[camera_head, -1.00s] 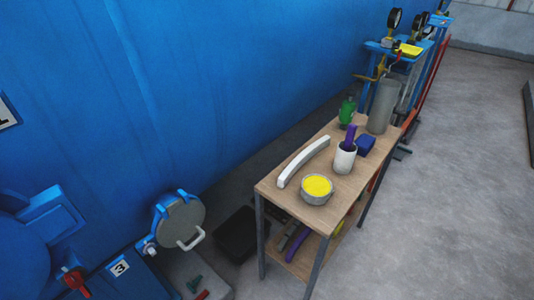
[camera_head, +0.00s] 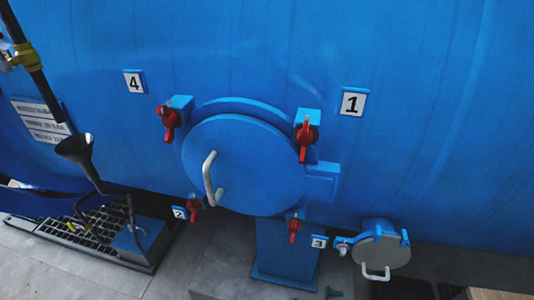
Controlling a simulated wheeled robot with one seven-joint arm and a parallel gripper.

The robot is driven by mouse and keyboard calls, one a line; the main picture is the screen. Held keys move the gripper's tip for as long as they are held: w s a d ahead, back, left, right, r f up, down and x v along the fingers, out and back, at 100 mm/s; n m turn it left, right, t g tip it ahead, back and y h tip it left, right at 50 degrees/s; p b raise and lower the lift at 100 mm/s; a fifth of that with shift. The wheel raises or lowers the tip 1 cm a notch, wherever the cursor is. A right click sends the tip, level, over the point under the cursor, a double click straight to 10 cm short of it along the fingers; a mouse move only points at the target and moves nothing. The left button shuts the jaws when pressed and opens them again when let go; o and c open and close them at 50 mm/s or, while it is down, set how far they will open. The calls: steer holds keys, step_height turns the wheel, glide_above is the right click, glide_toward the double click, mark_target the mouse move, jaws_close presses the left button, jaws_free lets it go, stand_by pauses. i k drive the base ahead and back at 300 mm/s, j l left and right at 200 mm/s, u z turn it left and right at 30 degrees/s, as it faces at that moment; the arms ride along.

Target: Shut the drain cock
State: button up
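No part is marked as the drain cock, and I cannot tell for certain which one it is. At the upper left of the head view, a yellow fitting (camera_head: 22,56) sits by a dark slanting pipe (camera_head: 28,75). A black funnel (camera_head: 76,148) is below it, with a dark tube leading down. Whether the fitting is an open or shut cock cannot be told. My gripper is not in view.
The blue vessel wall (camera_head: 420,110) carries a round blue door (camera_head: 245,165) with a pale handle and red clamps near plates 1 to 4. A grey round cover (camera_head: 378,252) is lower right. A floor grating (camera_head: 80,235) lies lower left.

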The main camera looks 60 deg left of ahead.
mark_target(69, 225)
steer(key=u, duration=3.15)
steer(key=i+j, duration=0.2)
steer(key=i, duration=0.2)
steer(key=i+j, duration=0.15)
steer(key=i, duration=0.25)
steer(key=i+j, duration=0.2)
steer(key=j, duration=0.2)
steer(key=i+j, duration=0.25)
steer(key=j, duration=0.15)
steer(key=i+j+u, duration=0.1)
steer(key=j, duration=0.35)
steer(key=i+j, duration=0.35)
